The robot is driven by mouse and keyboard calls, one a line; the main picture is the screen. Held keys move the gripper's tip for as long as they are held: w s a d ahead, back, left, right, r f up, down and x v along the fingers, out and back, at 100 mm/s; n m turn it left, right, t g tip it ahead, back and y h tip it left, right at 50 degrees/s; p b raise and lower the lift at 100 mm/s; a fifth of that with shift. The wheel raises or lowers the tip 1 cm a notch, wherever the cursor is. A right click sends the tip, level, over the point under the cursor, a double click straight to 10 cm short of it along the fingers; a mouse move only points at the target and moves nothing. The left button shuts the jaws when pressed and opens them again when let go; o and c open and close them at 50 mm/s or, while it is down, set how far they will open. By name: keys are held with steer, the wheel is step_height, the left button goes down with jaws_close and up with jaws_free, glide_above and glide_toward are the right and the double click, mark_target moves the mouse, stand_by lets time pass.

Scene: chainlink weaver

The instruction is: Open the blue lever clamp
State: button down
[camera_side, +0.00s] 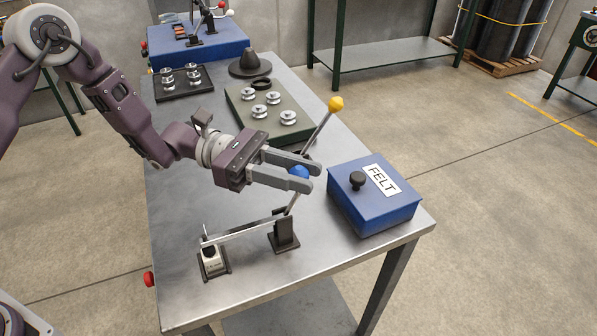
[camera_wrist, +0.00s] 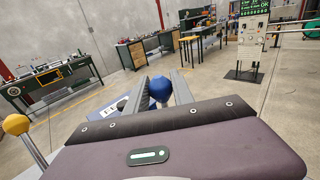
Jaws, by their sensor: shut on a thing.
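The blue lever clamp (camera_side: 284,230) stands at the near part of the steel table. Its lever rises steeply from the dark post, leaning slightly right, to a round blue knob (camera_side: 299,172). Its metal bar (camera_side: 245,230) reaches left from the post, with its end over a small pale block (camera_side: 212,260) on a dark base. My gripper (camera_side: 307,177) is shut on the blue knob, with one finger on each side. In the wrist view the knob (camera_wrist: 160,87) sits between the two grey fingers. The finger surfaces touching it are partly hidden.
A second lever with a yellow knob (camera_side: 336,104) stands behind my gripper. A blue FELT box (camera_side: 375,205) is to the right. A green tray (camera_side: 240,103) with metal spools, a dark spool plate (camera_side: 180,92) and a dark cone (camera_side: 249,65) lie farther back. The table's front is clear.

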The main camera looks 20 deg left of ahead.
steer(key=shift+w+d+f+n+y, duration=0.1)
steer(key=shift+w+d+n+y, duration=0.1)
steer(key=shift+n+y, duration=0.3)
steer(key=shift+w+d+f+n+y, duration=0.1)
steer(key=shift+w+d+n+y, duration=0.1)
steer(key=shift+n+y, duration=0.25)
steer(key=shift+w+d+f+n+g+y, duration=0.45)
steer(key=shift+w+d+f+n+y, duration=0.35)
steer(key=shift+f, duration=0.6)
steer(key=shift+w+d+f+n+g+y, duration=0.5)
steer(key=shift+f+y, duration=0.45)
steer(key=shift+f, duration=0.45)
steer(key=shift+w+d+f+n+g+y, duration=0.55)
steer(key=shift+f+y, duration=0.35)
steer(key=shift+f, duration=0.75)
steer(key=c, duration=1.2)
jaws_free()
steer(key=shift+o, duration=0.5)
steer(key=shift+r, duration=0.1)
